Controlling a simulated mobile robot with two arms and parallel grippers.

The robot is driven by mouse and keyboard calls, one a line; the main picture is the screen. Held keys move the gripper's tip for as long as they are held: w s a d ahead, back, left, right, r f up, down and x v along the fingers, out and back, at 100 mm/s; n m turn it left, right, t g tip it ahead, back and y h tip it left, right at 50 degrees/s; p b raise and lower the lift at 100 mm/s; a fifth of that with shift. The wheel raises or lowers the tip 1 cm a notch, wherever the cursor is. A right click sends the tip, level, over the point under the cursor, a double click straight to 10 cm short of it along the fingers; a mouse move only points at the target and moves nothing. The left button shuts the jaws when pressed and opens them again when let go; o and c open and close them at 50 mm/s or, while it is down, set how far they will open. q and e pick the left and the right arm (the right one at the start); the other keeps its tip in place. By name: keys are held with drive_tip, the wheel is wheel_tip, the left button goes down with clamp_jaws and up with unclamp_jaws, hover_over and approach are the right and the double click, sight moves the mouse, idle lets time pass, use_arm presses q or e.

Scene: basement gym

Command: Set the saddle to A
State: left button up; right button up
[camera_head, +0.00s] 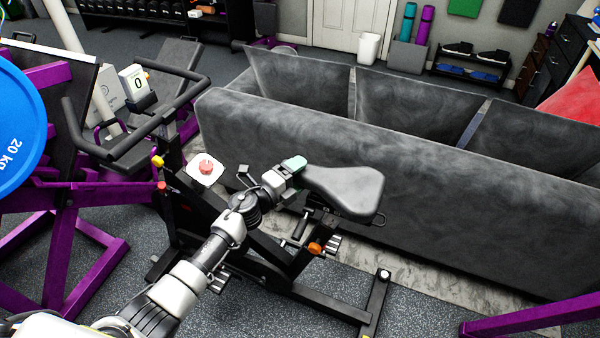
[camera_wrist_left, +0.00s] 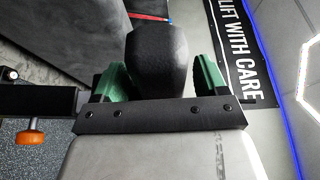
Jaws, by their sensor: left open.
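The grey bike saddle (camera_head: 345,188) sits on the exercise bike (camera_head: 250,255), nose toward the left. My left gripper (camera_head: 293,165) is at the saddle's nose. In the left wrist view the dark rounded nose of the saddle (camera_wrist_left: 160,50) lies between the two green fingers of the gripper (camera_wrist_left: 157,78), which are apart on either side of it. I cannot tell whether either finger touches it. An orange knob (camera_head: 315,248) is on the frame below the saddle and also shows in the wrist view (camera_wrist_left: 30,138). No letter A is readable. My right gripper is out of view.
A long grey sofa (camera_head: 400,165) stands close behind the saddle. The bike's handlebars (camera_head: 145,125) and console (camera_head: 133,82) are at left, near a purple rack (camera_head: 70,200) with a blue 20 kg plate (camera_head: 18,125). A purple bar (camera_head: 530,318) lies at lower right.

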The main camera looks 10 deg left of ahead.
use_arm(q)
drive_tip(key=v, duration=1)
drive_tip(key=s+a+f+n+g+y, duration=0.25)
drive_tip(key=s+f+n, duration=0.25)
drive_tip(key=f, duration=0.6)
drive_tip(key=s+a+f+n+g+y, duration=0.1)
drive_tip(key=s+a+f+n+y, duration=0.15)
drive_tip(key=s+f+n, duration=0.55)
drive_tip(key=s+a+f+n+g+y, duration=0.2)
drive_tip(key=s+f+y, duration=0.15)
drive_tip(key=f, duration=0.95)
drive_tip(key=s+d+f+n+g, duration=0.1)
drive_tip(key=s+f, duration=0.3)
drive_tip(key=s, duration=0.6)
drive_tip(key=s+d+f+n+g+y, duration=0.1)
drive_tip(key=s+f+n+g, duration=0.2)
drive_tip(key=s, duration=0.7)
drive_tip(key=s+d+f+n+g, duration=0.1)
drive_tip(key=s+f+n+g, duration=0.2)
drive_tip(key=s+f, duration=0.3)
drive_tip(key=s+g, duration=0.1)
drive_tip(key=s, duration=0.3)
drive_tip(key=shift+f, duration=0.3)
drive_tip(key=shift+g, duration=0.25)
